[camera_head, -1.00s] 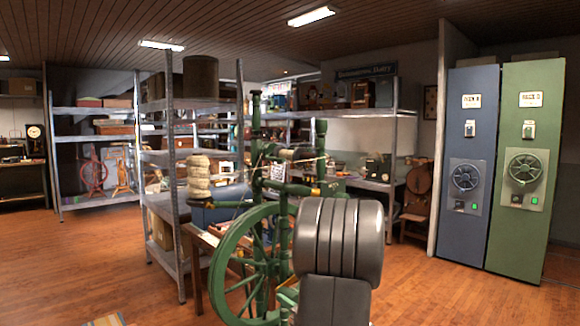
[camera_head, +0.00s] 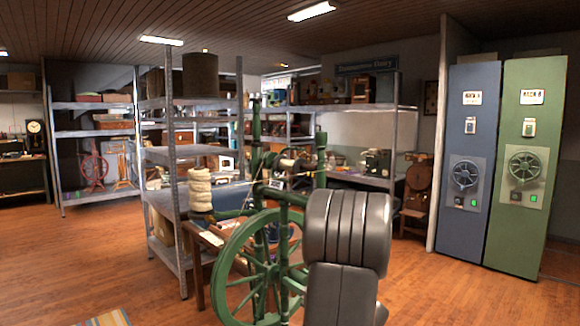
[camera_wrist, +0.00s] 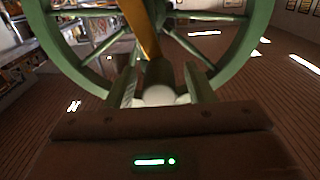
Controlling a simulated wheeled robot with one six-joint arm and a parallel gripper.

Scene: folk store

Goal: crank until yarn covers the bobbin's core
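A green spinning wheel (camera_head: 228,261) stands in front of me in the head view. Near its top is a small bobbin (camera_head: 288,163), too small to tell how much yarn is on its core. A stack of cream yarn (camera_head: 200,190) stands at its left, with a thin strand leading toward the bobbin. My grey arm covers the wheel's right side and hides my gripper there. In the wrist view, my gripper (camera_wrist: 160,85) points at the wheel (camera_wrist: 244,48). A brass-coloured bar (camera_wrist: 140,28) ends between its fingers; I cannot tell whether they grip it.
A metal shelf (camera_head: 171,130) with a small table (camera_head: 205,238) stands close behind the wheel at left. Blue (camera_head: 466,215) and green (camera_head: 517,235) cabinets stand at right. The wooden floor is clear at right front; a striped mat (camera_head: 108,319) lies at lower left.

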